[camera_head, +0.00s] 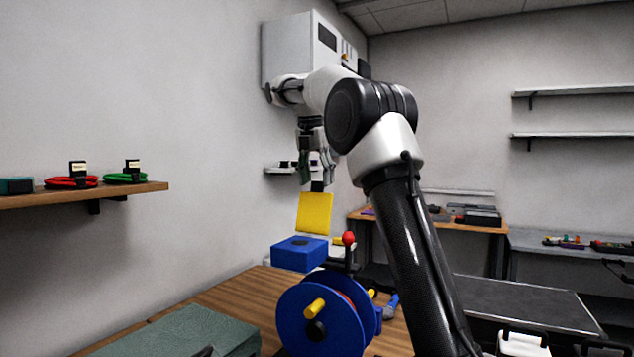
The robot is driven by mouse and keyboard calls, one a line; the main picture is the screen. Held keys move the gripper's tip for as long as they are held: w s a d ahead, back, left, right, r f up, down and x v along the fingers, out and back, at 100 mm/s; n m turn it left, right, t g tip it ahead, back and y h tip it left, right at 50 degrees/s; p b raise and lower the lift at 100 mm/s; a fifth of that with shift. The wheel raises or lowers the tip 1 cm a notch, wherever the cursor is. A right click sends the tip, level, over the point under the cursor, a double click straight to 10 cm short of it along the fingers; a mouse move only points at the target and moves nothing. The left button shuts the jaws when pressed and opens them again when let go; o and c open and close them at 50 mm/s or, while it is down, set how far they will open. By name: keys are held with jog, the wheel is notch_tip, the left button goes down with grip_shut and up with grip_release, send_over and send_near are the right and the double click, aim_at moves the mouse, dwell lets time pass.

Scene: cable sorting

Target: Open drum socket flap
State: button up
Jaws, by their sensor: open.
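The blue cable drum (318,322) stands on the wooden table, with a yellow crank knob on its face. A blue socket box (299,254) sits above the drum. The yellow flap (315,212) stands nearly upright at the back of the box, its broad face toward me. My gripper (316,182) points down just above the flap's top edge, its fingers apart. A small black piece shows between the fingertips and the flap; I cannot tell whether they touch.
A red knob (348,239) rises beside the box on the right. A green-grey case (186,334) lies on the front left of the wooden table (236,299). A wall shelf (112,192) at left holds coiled cables. A white wall cabinet (293,50) is behind my arm.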

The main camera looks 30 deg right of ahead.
aim_at(315, 200)
jog(key=d+v, duration=0.1)
jog(key=v, duration=0.5)
jog(key=shift+a, duration=0.45)
jog(key=s+f+m+t+y, duration=0.1)
jog(key=s+f+m, duration=0.1)
jog(key=s+m, duration=0.55)
jog(key=s+f+m, duration=0.3)
jog(key=s+m, duration=0.2)
jog(key=s, duration=0.5)
jog(key=s+a+f+m+t+y, duration=0.1)
jog(key=s+a+f+m+t, duration=0.1)
jog(key=s+f+m, duration=1)
jog(key=s+f, duration=0.8)
jog(key=shift+f+m, duration=0.2)
jog(key=shift+m, duration=0.15)
jog(key=shift+s, duration=0.15)
